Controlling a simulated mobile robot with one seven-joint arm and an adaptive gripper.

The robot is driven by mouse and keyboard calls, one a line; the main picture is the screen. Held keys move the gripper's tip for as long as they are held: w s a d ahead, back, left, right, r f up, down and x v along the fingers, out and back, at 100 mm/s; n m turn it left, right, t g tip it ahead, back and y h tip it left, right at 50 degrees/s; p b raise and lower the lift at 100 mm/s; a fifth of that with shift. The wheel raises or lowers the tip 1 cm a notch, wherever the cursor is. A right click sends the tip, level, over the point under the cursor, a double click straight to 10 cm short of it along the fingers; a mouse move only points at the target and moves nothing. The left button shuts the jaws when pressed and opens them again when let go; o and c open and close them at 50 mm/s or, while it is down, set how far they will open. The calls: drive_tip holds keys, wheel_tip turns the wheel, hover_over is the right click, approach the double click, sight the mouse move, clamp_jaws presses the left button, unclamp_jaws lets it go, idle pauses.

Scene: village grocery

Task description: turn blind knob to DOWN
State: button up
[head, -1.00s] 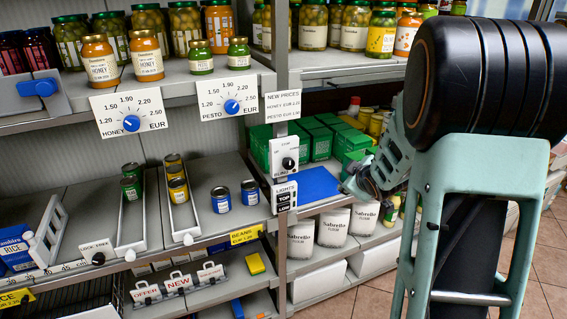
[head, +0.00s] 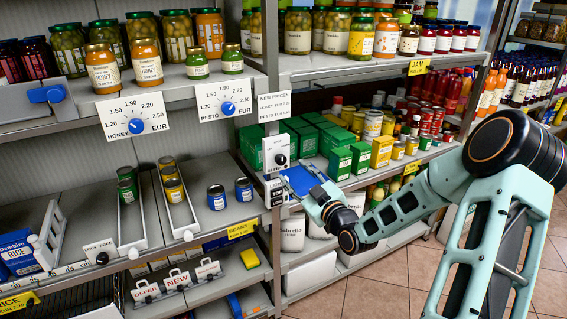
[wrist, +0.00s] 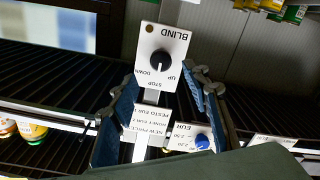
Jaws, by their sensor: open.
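The blind knob (head: 281,159) is a black round knob on a white plate fixed to the shelf post. In the wrist view the knob (wrist: 160,60) shows upside down on its plate (wrist: 176,40), with BLIND, UP, STOP and DOWN printed on it. Its white mark points toward STOP. My gripper (head: 301,183) is just right of and below the plate in the head view. In the wrist view my gripper (wrist: 160,92) is open and empty, its fingers on both sides of the plate's lower part in the picture. The knob appears beyond the fingertips; I see no contact.
The LIGHTS switches (head: 276,188) sit right below the plate. The honey price dial (head: 135,125) and pesto price dial (head: 228,108) are to the left. Green boxes (head: 340,163) stand on the shelf behind my gripper. The tiled floor (head: 375,290) is clear in front.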

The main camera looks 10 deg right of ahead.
sight(283, 162)
drive_tip(key=x, duration=0.7)
drive_tip(key=shift+w+a+p, duration=0.1)
drive_tip(key=shift+w+p, duration=0.25)
